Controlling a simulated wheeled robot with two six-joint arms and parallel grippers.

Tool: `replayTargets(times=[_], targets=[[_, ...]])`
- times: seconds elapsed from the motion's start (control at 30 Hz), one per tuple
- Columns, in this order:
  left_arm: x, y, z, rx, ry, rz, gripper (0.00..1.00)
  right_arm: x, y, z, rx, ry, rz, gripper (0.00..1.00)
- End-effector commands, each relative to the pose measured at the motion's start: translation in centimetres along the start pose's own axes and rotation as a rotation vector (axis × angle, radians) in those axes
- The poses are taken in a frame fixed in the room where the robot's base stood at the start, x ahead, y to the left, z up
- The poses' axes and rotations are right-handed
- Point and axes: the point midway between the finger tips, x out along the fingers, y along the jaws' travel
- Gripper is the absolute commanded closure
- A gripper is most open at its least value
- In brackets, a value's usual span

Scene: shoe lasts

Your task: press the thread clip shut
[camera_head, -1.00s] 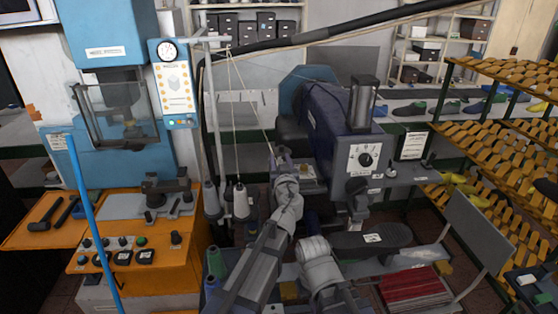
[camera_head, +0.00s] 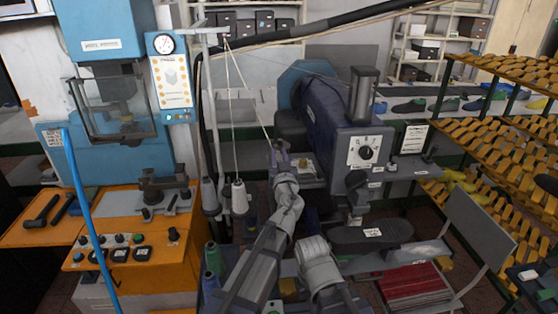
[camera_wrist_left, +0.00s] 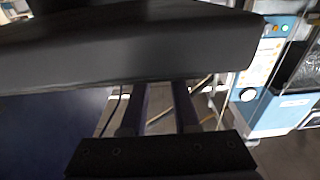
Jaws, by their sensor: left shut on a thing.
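My left gripper (camera_head: 279,152) is beside the dark blue sewing machine (camera_head: 322,122), just left of its small grey work plate (camera_head: 304,168). A pale thread (camera_head: 250,98) runs down from the top of the thread stand (camera_head: 212,112) to the fingertips. My left gripper is shut on the thread there. In the left wrist view its two dark fingers (camera_wrist_left: 160,108) reach up under a large dark body, with their tips hidden. I cannot make out the thread clip in either view.
A white thread cone (camera_head: 239,197) stands below the thread stand. An orange bench (camera_head: 140,284) with a blue press (camera_head: 103,30) is at the left. Racks of yellow lasts (camera_head: 490,130) fill the right.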

Motion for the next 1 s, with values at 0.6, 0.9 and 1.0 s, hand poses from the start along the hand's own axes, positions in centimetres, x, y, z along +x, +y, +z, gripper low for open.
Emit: replayTargets(times=[0.6, 0.9, 1.0], targets=[[-1.0, 0.0, 0.6, -0.004, 0.267, 0.002, 1.0, 6.4, -0.6, -0.4, 0.001, 0.0, 0.0, 1.0], [-1.0, 0.0, 0.6, -0.004, 0.267, 0.003, 0.67, 6.3, -0.6, -0.4, 0.001, 0.0, 0.0, 1.0], [-1.0, 0.0, 0.5, -0.003, 0.267, 0.003, 0.56, 6.3, -0.6, -0.4, 0.001, 0.0, 0.0, 1.0]])
